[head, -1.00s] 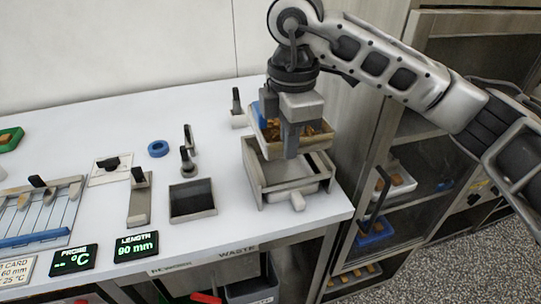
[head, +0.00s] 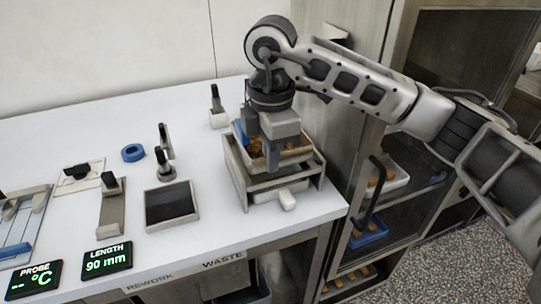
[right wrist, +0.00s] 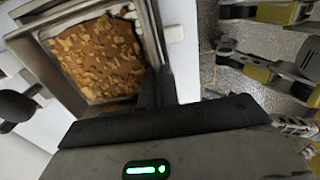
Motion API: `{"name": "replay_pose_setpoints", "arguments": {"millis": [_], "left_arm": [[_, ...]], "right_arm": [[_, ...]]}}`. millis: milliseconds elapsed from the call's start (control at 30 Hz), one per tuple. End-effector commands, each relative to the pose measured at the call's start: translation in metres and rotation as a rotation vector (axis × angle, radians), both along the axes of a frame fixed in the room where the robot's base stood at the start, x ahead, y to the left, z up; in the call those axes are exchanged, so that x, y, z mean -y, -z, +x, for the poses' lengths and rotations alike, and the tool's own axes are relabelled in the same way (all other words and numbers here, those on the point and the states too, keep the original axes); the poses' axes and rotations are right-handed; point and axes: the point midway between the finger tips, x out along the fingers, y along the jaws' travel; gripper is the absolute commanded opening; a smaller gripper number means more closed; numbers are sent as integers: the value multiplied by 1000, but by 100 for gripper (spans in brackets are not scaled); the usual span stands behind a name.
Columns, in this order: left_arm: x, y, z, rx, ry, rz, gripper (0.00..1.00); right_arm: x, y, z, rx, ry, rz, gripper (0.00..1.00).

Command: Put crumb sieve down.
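The crumb sieve (head: 293,155), a square tray with brown crumbs in it, is at the top of a grey box-like stand (head: 236,172). It sits low, around the level of the stand's upper rim; I cannot tell whether it rests there. In the right wrist view the sieve (right wrist: 148,22) shows its pale walls and crumbs. My right gripper (head: 271,165) points down at the sieve's near wall and appears shut on it; the fingertips are partly hidden. My left gripper is not in view.
A dark square tray (head: 172,205) stands left of the stand, with a blue ring (head: 133,152) farther back. Two displays, PROBE (head: 34,279) and LENGTH (head: 106,261), are at the front left. A glass-door cabinet (head: 420,120) stands close on the right.

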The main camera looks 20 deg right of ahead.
Motion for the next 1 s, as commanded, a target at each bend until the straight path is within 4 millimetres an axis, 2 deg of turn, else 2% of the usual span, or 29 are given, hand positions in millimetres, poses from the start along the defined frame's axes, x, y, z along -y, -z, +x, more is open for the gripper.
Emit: {"name": "replay_pose_setpoints", "arguments": {"millis": [233, 433, 500, 533, 767, 867, 1000], "left_arm": [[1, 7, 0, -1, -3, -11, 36], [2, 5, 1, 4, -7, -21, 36], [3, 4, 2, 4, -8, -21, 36], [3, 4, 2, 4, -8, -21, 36], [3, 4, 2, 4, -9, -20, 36], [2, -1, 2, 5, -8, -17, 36], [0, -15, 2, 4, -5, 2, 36]], "right_arm": [[0, 9, 0, 1, 0, 0, 0], [0, 11, 0, 1, 0, 0, 0], [0, 11, 0, 0, 0, 0, 23], [0, 11, 0, 0, 0, 0, 25], [0, 11, 0, 0, 0, 0, 25], [0, 5, 0, 0, 0, 0, 25], [-1, -19, 1, 2, -2, 0, 25]]}}
